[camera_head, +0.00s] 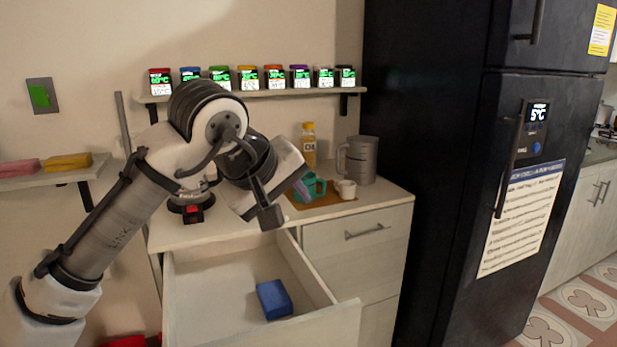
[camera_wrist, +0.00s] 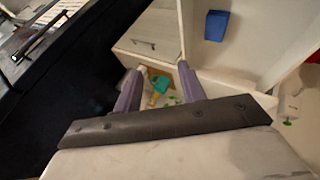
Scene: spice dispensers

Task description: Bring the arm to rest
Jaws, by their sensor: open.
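My arm rises from the lower left and bends over the counter. My gripper (camera_wrist: 162,85) is open and empty in the wrist view, with its two purple-grey fingers apart. In the head view the gripper end hangs above the counter, near the back right of the open drawer, and a finger shows beside the teal mug. A blue box (camera_head: 274,299) lies in the drawer (camera_head: 215,272), and it also shows in the wrist view (camera_wrist: 217,25). The gripper is apart from the box.
A teal mug (camera_head: 309,188), white cup (camera_head: 345,190), oil bottle (camera_head: 309,147) and grey pitcher (camera_head: 361,160) stand on the counter. Several spice dispensers (camera_head: 273,78) line the wall shelf (camera_head: 290,92). A black fridge (camera_head: 425,150) stands right. The drawer juts out.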

